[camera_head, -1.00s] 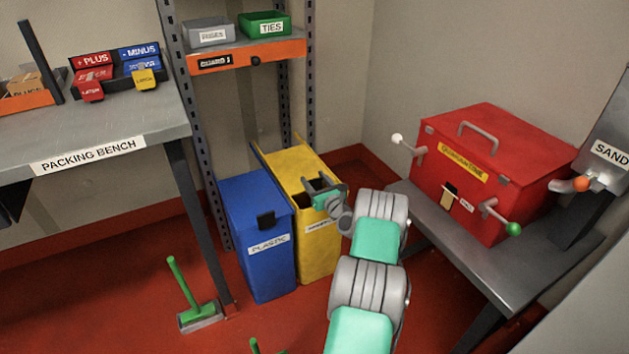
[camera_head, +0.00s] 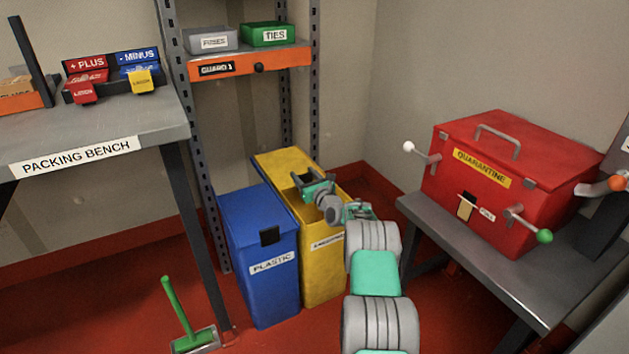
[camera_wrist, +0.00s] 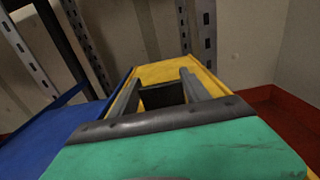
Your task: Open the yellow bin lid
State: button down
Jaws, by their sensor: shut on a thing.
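The yellow bin (camera_head: 322,275) stands on the floor with a white label on its front. The lid also shows in the wrist view (camera_wrist: 172,71). My gripper (camera_head: 304,181) is over the lid's front part. In the wrist view its two fingers (camera_wrist: 161,92) stand on either side of a dark block (camera_wrist: 163,97), which looks like the lid's handle, and are shut on it. The fingers hide part of the handle and lid.
The blue PLASTIC bin (camera_head: 262,285) stands close against the yellow bin's left side. A shelf rack (camera_head: 196,130) rises behind. The red QUARANTINE box (camera_head: 470,205) sits on a grey bench (camera_head: 455,255) to the right. A green-handled tool (camera_head: 178,305) stands on the floor.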

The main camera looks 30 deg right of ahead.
jog(key=c, duration=0.5)
grip_release()
jog(key=shift+s, duration=0.1)
jog(key=s+p, duration=0.3)
jog(key=s, duration=0.4)
jog(key=shift+s, duration=0.35)
